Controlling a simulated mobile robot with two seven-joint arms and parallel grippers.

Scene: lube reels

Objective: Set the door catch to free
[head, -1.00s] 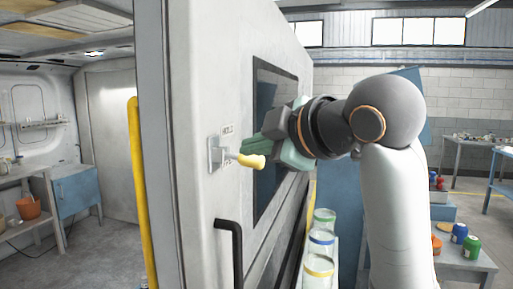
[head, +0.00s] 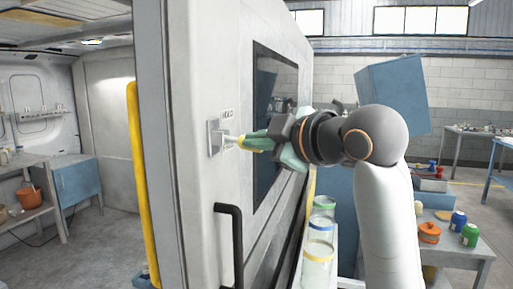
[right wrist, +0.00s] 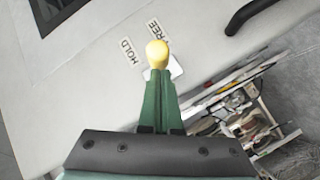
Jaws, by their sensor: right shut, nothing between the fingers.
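The door catch is a short lever on a metal plate (head: 214,138) on the pale door (head: 190,70). Its yellow knob (head: 242,142) points out from the door, partly covered by my fingers in the head view. HOLD is printed above the plate and a partly hidden label below it. In the right wrist view the knob (right wrist: 157,50) shows beyond my fingertips, with the HOLD (right wrist: 127,51) and FREE (right wrist: 156,31) labels close by. My right gripper (head: 250,142), with green fingers, is shut and empty at the knob; I cannot tell if it touches. My left gripper is not in view.
A black door handle (head: 233,245) is below the catch, and a dark window (head: 270,125) is to its right. A yellow rail (head: 138,190) runs down the door's left edge. Jars (head: 320,235) and a blue cabinet (head: 392,95) stand at the right.

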